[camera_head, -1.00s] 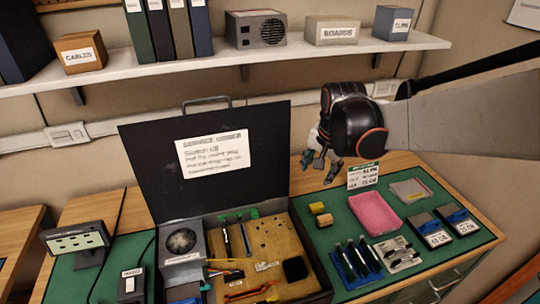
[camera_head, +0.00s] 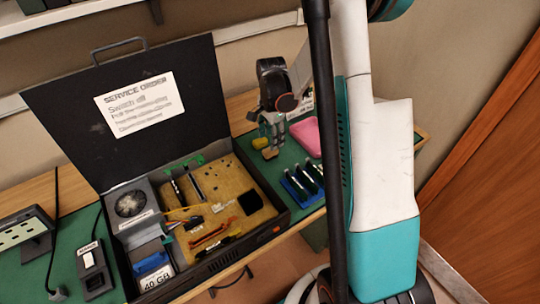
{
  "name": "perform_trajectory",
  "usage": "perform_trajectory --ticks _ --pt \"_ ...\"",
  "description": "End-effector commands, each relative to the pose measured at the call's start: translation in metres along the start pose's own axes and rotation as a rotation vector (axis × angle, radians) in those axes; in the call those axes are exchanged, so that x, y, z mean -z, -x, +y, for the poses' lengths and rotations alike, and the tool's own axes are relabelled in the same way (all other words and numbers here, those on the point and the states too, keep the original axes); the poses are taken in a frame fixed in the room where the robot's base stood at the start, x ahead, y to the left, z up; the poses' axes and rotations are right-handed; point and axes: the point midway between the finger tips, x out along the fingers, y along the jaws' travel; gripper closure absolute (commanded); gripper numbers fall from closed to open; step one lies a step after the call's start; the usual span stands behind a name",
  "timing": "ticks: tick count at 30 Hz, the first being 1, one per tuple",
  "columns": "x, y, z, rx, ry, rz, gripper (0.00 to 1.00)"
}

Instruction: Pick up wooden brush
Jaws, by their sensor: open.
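A small wood-coloured block (camera_head: 270,154), which looks like the wooden brush, lies on the green mat behind the open case. A small yellow piece (camera_head: 259,143) lies beside it on the left. The block is too small for me to make out bristles.
The open black case (camera_head: 275,229) with electronic parts stands at the left, its lid (camera_head: 60,120) raised. My arm hides the mat's right part.

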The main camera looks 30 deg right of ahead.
Motion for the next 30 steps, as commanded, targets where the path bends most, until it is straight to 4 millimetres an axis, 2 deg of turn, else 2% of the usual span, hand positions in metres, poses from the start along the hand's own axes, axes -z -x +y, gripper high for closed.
perform_trajectory --ticks 1,3,13,21,24,30 --pt "0.0 -0.011 0.0 0.0 0.0 0.0 0.5" --pt "0.0 -0.021 0.0 0.0 0.001 0.0 0.5" --pt "0.0 -0.041 -0.001 0.001 0.001 0.0 0.5" --pt "-0.001 -0.079 -0.003 0.001 0.002 0.0 0.5" --pt "-0.001 -0.085 -0.003 0.001 0.002 0.001 0.5" --pt "-0.001 -0.084 -0.003 0.001 0.002 0.0 0.5"
